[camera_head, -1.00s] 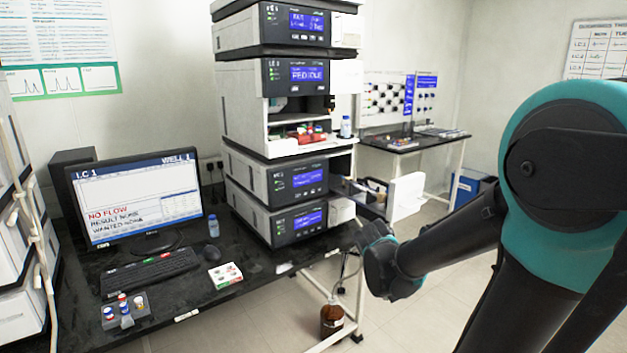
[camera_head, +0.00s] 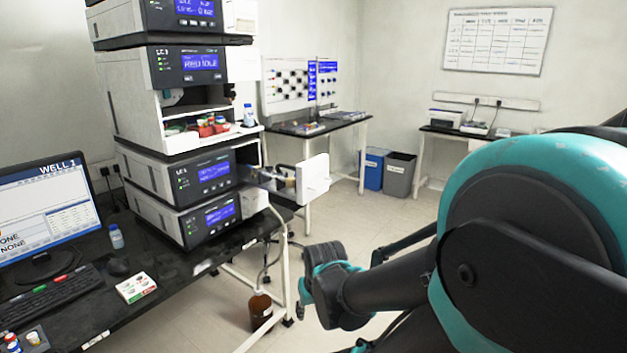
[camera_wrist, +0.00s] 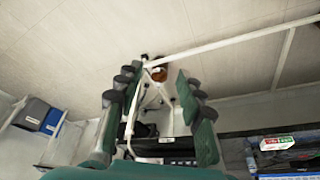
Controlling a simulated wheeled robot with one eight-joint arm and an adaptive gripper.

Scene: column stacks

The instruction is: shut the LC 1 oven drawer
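The LC 1 instrument stack (camera_head: 180,130) stands on the dark bench at the left of the head view. The oven drawer (camera_head: 313,178) sticks out from the right side of the stack at the height of a lower module. Its white front panel stands well away from the stack, and something sits in the drawer behind it. My gripper (camera_wrist: 158,85) shows in the wrist view with its two fingers spread apart and nothing clearly held between them. In the head view my arm is at the lower right, apart from the drawer; I cannot make out the fingertips there.
A brown bottle (camera_head: 260,309) stands low beside the bench's white leg. A monitor (camera_head: 45,215), a keyboard and a small box (camera_head: 136,288) are on the bench. A second table (camera_head: 318,129) and blue and grey bins (camera_head: 399,174) are behind. Open floor lies right of the drawer.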

